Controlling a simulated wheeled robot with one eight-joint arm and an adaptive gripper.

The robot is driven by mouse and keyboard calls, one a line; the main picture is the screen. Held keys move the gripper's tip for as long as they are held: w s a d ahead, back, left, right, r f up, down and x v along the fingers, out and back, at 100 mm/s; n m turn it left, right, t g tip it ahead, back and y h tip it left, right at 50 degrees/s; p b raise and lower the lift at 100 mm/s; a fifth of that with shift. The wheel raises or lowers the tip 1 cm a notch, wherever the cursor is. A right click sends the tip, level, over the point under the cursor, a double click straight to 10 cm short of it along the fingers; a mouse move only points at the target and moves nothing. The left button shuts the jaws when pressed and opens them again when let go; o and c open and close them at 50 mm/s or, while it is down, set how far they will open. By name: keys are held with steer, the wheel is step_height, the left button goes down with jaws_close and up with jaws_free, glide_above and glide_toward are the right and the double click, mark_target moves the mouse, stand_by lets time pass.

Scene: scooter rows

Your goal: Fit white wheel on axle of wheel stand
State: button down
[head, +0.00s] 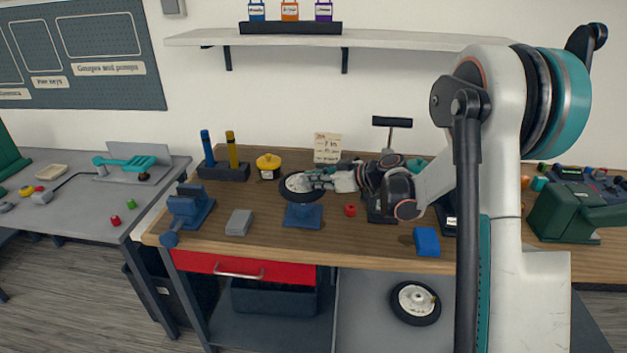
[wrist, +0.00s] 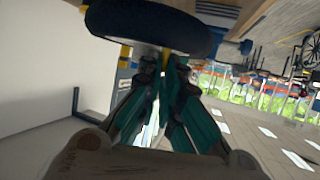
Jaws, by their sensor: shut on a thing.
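A white wheel with a black tyre (head: 290,194) is at the bench's middle, just above and behind the blue wheel stand (head: 303,216) in the head view. My gripper (head: 314,180) reaches in from the right and is shut on the wheel's right side. In the wrist view the tyre (wrist: 150,25) spans the top, at the tips of my teal-sided fingers (wrist: 168,68). The stand's upper part and axle are hidden behind the wheel, so I cannot tell whether the axle is in the hub.
Another white wheel (head: 412,302) lies on the lower shelf. A blue vise (head: 190,207), grey block (head: 239,222), yellow pot (head: 268,165), red piece (head: 350,210) and blue block (head: 426,241) stand on the bench (head: 330,244). The bench front between stand and blue block is mostly clear.

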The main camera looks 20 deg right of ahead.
mark_target(321, 194)
steer(key=shift+f+b, duration=2.05)
steer(key=shift+f, duration=0.7)
steer(key=c, duration=1.7)
jaws_free()
steer(key=v, duration=1.2)
